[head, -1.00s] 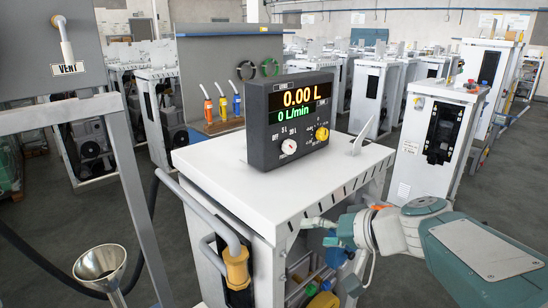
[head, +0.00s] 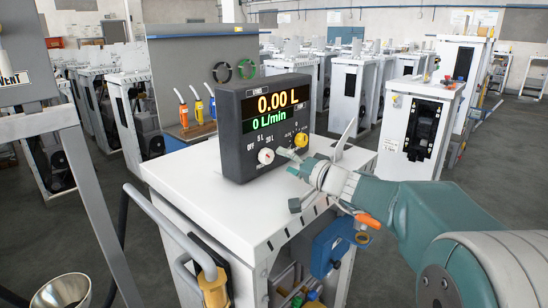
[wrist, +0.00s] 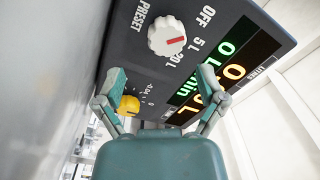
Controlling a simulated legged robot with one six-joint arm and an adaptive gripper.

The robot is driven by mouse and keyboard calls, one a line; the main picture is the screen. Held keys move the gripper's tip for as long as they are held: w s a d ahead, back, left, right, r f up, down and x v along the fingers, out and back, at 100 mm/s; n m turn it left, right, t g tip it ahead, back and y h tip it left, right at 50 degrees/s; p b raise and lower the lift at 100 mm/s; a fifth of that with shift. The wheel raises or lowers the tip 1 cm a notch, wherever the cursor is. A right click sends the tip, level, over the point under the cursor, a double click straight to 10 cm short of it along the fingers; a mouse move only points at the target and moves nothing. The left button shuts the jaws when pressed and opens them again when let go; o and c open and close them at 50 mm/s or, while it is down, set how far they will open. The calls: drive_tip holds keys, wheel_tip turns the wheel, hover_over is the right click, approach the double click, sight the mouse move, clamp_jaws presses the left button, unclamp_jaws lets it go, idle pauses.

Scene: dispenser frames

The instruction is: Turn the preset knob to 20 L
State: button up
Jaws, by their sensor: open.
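The white preset knob (head: 266,156) is on the lower left of the dark dispenser display box (head: 228,130). In the wrist view the knob (wrist: 160,37) has a red mark that appears to point toward the 5 L label (wrist: 196,44). The 20 L label (wrist: 172,60) is beside it. My gripper (head: 290,162) is open and empty in front of the panel, just right of the knob. In the wrist view its fingertips (wrist: 162,77) are spread, with the knob beyond them and apart from them.
A yellow knob (head: 301,140) sits on the panel's right; in the wrist view it (wrist: 128,105) is near the left finger. The box stands on a white cabinet top (head: 190,170). A metal bracket (head: 345,138) rises behind my wrist. A grey frame (head: 85,185) stands at left.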

sight(269, 160)
drive_tip(key=a, duration=0.2)
drive_tip(key=w+a, duration=0.1)
drive_tip(key=a, duration=0.1)
drive_tip(key=w+a, duration=0.1)
drive_tip(key=a, duration=0.1)
drive_tip(key=shift+w, duration=0.25)
drive_tip(key=shift+d, duration=1.15)
drive_tip(key=c, duration=1)
drive_tip(key=shift+a, duration=0.1)
drive_tip(key=shift+c, duration=0.7)
drive_tip(key=shift+a+f, duration=0.15)
drive_tip(key=shift+a, duration=0.25)
